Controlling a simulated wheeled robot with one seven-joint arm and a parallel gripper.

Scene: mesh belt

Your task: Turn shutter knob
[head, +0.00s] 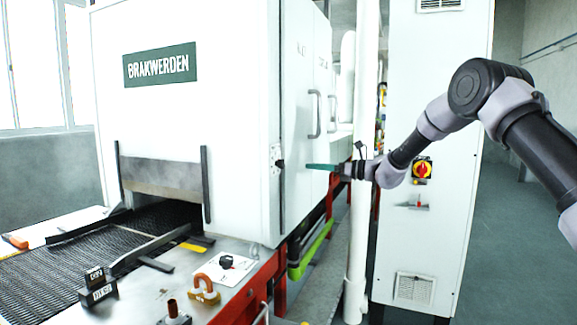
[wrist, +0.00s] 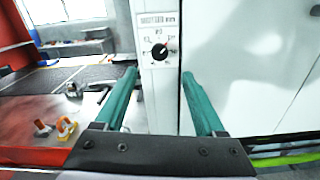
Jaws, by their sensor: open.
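The shutter knob (wrist: 159,51) is a round black dial with a white pointer mark. It sits on a narrow white scale plate (wrist: 157,20) whose lettering is blurred. The pointer appears to aim to the upper right. In the head view the knob (head: 280,164) shows edge-on at the corner of the white oven housing. My gripper (wrist: 159,73) is open, its teal fingers to either side of the knob in the wrist view. In the head view my gripper (head: 309,166) is level with the knob and a short gap to its right, apart from it.
The mesh belt (head: 60,270) runs into the oven mouth at left. A second black knob on a white plate (head: 238,270), an orange shackle (head: 203,288) and a black block (head: 97,288) sit on the front bench. A tall white cabinet (head: 430,130) stands behind my arm.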

